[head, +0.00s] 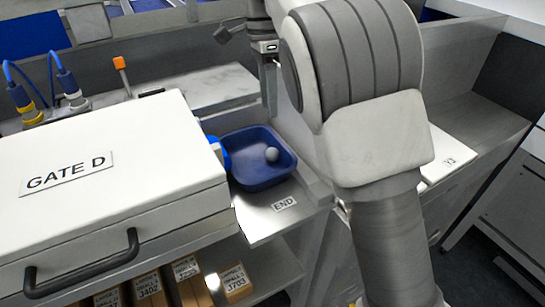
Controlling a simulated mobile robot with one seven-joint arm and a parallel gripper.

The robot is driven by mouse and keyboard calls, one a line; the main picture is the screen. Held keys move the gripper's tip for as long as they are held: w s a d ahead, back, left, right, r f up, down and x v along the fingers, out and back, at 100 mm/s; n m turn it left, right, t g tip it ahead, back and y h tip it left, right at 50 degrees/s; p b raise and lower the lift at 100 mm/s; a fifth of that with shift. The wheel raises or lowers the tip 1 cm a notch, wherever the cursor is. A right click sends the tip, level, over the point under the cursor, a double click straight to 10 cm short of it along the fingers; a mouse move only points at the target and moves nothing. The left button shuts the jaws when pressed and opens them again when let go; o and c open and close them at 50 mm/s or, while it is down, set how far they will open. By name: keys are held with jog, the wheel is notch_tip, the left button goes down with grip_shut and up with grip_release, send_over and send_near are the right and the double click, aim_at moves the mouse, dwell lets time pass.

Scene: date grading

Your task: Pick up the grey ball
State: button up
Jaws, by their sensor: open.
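The grey ball (272,154) rests inside a blue tray (258,184) with raised, sloping walls. The tray sits on a light metal surface beside the white GATE D box, behind a label reading END. The ball is in clear sight, with nothing touching it from above. My arm fills the right middle of the view, to the right of the tray.
The white GATE D box (110,200) with a black handle stands left of the tray. A blue rounded part (219,154) sits between them. Labelled cartons (235,283) lie on a lower shelf. The END label (284,204) is in front.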

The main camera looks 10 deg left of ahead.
aim_at(272, 154)
jog(key=f, duration=0.4)
jog(key=s+f+b, duration=0.1)
jog(key=f, duration=0.2)
jog(key=s+f, duration=0.1)
jog(key=f, duration=0.3)
jog(key=shift+d+f, duration=0.35)
jog(key=shift+w, duration=0.1)
jog(key=shift+c, duration=0.2)
grip_shut()
